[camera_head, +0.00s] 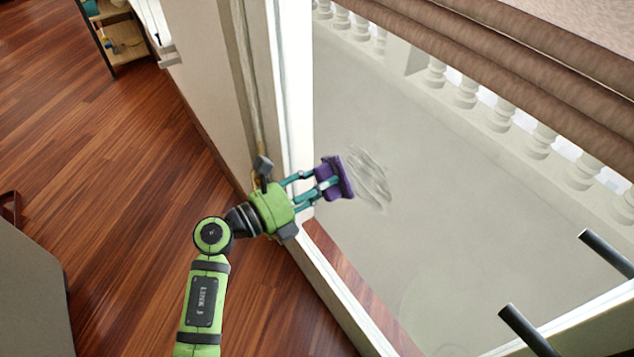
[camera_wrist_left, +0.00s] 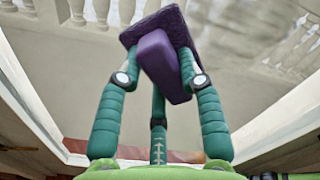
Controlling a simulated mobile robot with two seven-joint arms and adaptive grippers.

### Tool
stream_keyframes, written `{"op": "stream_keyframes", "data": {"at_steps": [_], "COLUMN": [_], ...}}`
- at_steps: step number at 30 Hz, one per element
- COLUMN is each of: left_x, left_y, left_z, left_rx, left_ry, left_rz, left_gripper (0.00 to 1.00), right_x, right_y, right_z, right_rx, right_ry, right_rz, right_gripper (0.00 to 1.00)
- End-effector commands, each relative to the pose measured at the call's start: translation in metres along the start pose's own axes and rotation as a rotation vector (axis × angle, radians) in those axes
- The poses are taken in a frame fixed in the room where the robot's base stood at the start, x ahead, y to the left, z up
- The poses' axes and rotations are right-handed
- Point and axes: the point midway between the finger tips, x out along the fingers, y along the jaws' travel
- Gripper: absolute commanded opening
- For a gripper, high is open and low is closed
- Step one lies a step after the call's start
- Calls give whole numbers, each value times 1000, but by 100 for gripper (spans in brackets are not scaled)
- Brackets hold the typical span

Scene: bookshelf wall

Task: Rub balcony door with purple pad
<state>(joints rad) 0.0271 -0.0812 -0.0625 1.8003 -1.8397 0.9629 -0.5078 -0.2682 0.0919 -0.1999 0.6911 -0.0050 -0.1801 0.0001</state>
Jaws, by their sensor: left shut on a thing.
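The purple pad (camera_head: 343,178) is held in my left gripper (camera_head: 325,183), with its flat face turned toward the glass of the balcony door (camera_head: 400,250). Whether the pad touches the glass I cannot tell. In the left wrist view, my left gripper's green fingers (camera_wrist_left: 160,85) are shut around the purple block on the back of the pad (camera_wrist_left: 161,62). A patch of grey streaky smudges (camera_head: 370,178) shows on the glass just right of the pad. My right gripper is not in view.
The white door frame (camera_head: 296,90) stands close beside my left gripper. Two dark bars (camera_head: 527,330) show at the lower right. A brown rolled blind or curtain (camera_head: 500,55) crosses the upper right.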

Motion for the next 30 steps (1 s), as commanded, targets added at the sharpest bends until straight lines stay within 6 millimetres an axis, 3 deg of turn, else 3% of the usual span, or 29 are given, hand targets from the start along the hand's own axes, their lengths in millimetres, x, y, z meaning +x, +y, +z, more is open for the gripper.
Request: {"op": "stream_keyframes", "data": {"at_steps": [14,30], "left_x": [8,6], "left_y": [-2,-29], "left_z": [0,-25], "left_rx": [1,0], "left_ry": [-1,0], "left_rz": [-1,0], "left_gripper": [11,11], "right_x": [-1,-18], "right_y": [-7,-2], "right_z": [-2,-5], "right_rx": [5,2], "right_ry": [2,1], "right_rz": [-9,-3], "right_gripper": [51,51]}}
